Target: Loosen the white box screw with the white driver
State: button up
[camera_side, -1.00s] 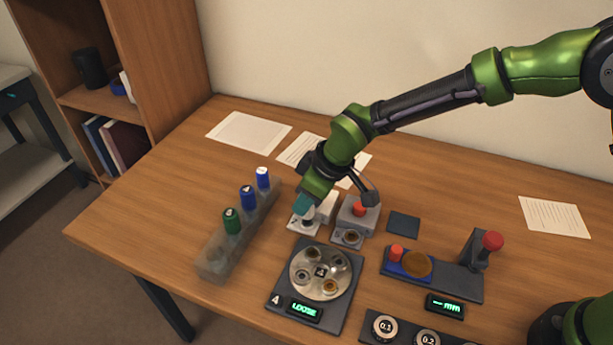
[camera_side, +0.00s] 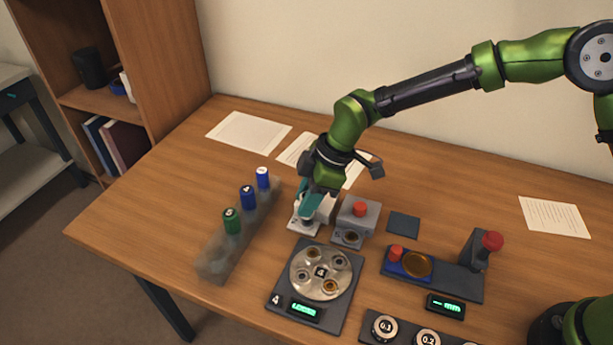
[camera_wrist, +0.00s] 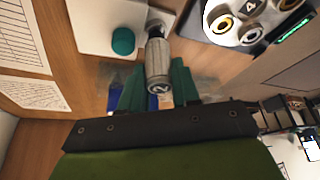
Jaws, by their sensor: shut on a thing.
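My gripper (camera_side: 307,207) has teal fingers and is over the white box (camera_side: 326,209), hiding part of it. In the wrist view my gripper (camera_wrist: 158,88) is shut on the white driver (camera_wrist: 157,62), a pale grey-white cylinder with a "2" on its end. The driver's far end reaches the white box's pale plate (camera_wrist: 88,28), beside a teal round button (camera_wrist: 123,40). The plate also shows in the side view (camera_side: 296,228). The white box screw is hidden, so I cannot tell whether the driver's tip is seated in it.
A translucent rack (camera_side: 215,265) with green and blue drivers stands left. A grey box (camera_side: 358,212) with a red button is close right. A metal disc (camera_side: 320,273) on a dark base is in front. A dark fixture (camera_side: 455,280) is farther right. Papers (camera_side: 248,132) lie behind.

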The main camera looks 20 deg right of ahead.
jog(key=shift+n, duration=0.3)
jog(key=shift+n+g, duration=0.9)
jog(key=shift+n, duration=0.9)
jog(key=n+g, duration=0.1)
jog(key=n, duration=0.2)
jog(key=shift+n, duration=0.3)
